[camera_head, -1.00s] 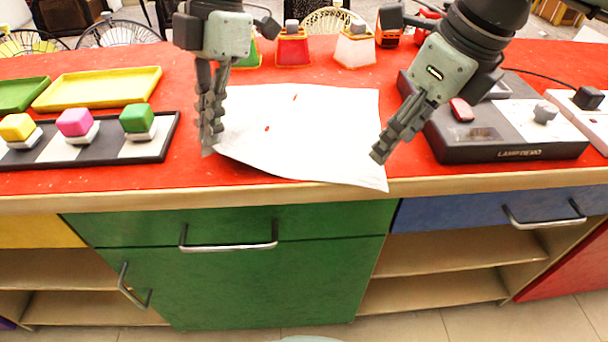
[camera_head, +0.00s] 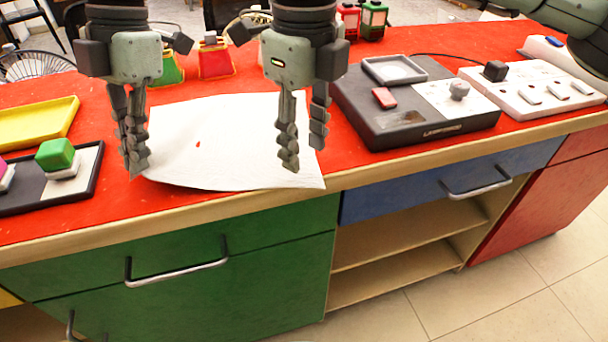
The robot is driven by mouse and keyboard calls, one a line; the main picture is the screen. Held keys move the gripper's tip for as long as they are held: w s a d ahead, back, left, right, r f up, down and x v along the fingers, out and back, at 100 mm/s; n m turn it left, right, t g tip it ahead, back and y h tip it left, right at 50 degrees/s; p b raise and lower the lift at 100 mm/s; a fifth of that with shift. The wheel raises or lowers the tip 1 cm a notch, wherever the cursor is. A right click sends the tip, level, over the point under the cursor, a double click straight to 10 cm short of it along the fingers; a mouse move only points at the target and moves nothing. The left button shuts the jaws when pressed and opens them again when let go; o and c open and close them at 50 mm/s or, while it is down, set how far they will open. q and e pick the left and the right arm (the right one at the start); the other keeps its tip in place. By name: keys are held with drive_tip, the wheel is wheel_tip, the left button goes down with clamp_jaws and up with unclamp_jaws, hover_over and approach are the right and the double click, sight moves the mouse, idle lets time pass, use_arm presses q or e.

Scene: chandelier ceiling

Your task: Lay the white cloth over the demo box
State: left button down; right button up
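The white cloth (camera_head: 220,140) lies spread on the red tabletop, its front edge near the counter's front edge. A small red spot shows on it. The demo box (camera_head: 420,133) is a dark flat case to the right of the cloth, uncovered, with a grey tray, a red switch and a knob on top. My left gripper (camera_head: 137,168) points down at the cloth's front left corner; its fingers overlap in view, so its grip is unclear. My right gripper (camera_head: 304,157) points down over the cloth's front right part, its fingers apart with cloth visible between them.
A white power strip (camera_head: 530,92) with a black plug stands right of the box, and a cable runs behind it. A black tray with a green block (camera_head: 55,153) and a yellow tray (camera_head: 38,122) lie at left. Red and green items stand behind the cloth.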

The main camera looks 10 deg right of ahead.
sight(304, 180)
drive_tip(key=shift+f, duration=2)
drive_tip(key=shift+f, duration=0.1)
drive_tip(key=shift+c, duration=0.6)
clamp_jaws()
drive_tip(key=shift+r, duration=2.5)
